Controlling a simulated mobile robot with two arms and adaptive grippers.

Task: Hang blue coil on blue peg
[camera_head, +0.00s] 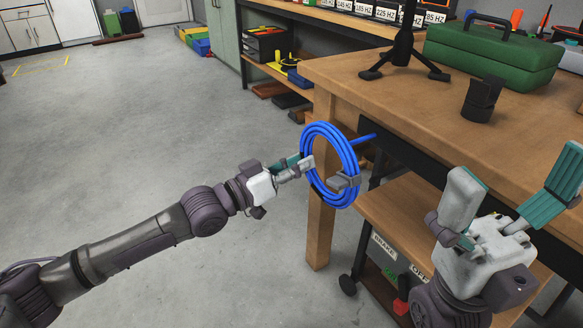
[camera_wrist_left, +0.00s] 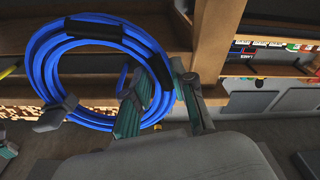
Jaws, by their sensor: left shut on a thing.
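The blue coil (camera_head: 324,130) is a ring of several loops, held roughly upright in front of the workbench corner. It also shows in the left wrist view (camera_wrist_left: 42,70), with black wraps and a grey block on its rim. My left gripper (camera_head: 305,164) is shut on the coil's left side; its fingers show in the left wrist view (camera_wrist_left: 160,97). The blue peg (camera_head: 364,139) sticks out from under the bench edge, just right of the coil's upper rim. Whether its tip is inside the ring I cannot tell. My right gripper (camera_head: 512,200) is open and empty, at the right.
The wooden workbench (camera_head: 350,75) carries a green toolbox (camera_head: 495,52), a black cup (camera_head: 483,98) and a black stand (camera_head: 403,50). Its leg (camera_head: 321,235) stands just below the coil, and a lower shelf (camera_head: 410,218) is beside it. The floor at the left is clear.

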